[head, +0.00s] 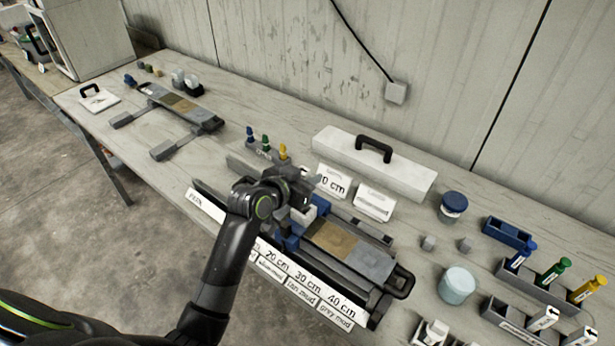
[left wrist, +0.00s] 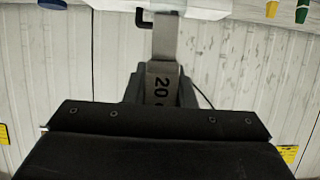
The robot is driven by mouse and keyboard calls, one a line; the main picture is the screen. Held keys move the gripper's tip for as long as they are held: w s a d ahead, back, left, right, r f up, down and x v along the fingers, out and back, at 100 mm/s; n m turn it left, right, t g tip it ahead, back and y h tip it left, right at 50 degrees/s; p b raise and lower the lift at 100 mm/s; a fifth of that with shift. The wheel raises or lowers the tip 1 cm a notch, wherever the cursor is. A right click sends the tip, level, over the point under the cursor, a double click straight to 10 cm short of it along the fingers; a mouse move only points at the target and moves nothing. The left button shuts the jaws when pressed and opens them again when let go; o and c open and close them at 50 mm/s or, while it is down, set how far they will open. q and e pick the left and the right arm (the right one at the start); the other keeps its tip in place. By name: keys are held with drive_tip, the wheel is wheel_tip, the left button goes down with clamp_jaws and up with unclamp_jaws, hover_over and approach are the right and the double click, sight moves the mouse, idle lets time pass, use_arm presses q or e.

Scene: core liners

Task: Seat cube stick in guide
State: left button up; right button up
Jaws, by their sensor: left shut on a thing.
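My left gripper (head: 304,192) is over the middle of the bench, above the near core tray. In the left wrist view its fingers (left wrist: 162,92) are shut on a grey stick (left wrist: 163,50) marked "20", which I take for the cube stick. The stick runs out past the fingers. In the head view the hand and wrist hide most of what is held. Blue blocks (head: 290,238) stand under the hand at the end of a brown core section (head: 334,238). I cannot tell which part is the guide, or whether the stick touches it. My right gripper is not in view.
A label strip (head: 290,283) reads 20, 30 and 40 cm along the front. A white box (head: 375,168) with a black handle stands behind. Marker racks (head: 540,290) and a pale blue jar (head: 458,285) are at right. A second core tray (head: 180,104) lies far left.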

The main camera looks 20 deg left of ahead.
use_arm(q)
drive_tip(key=shift+f+b, duration=1.75)
drive_tip(key=shift+f, duration=0.1)
drive_tip(key=shift+f+b, duration=0.8)
drive_tip(key=shift+f, duration=0.45)
drive_tip(key=o, duration=1)
drive_tip(key=shift+o, duration=0.2)
wheel_tip(320, 180, up, 7)
drive_tip(key=p, duration=0.7)
drive_tip(key=shift+r, duration=0.1)
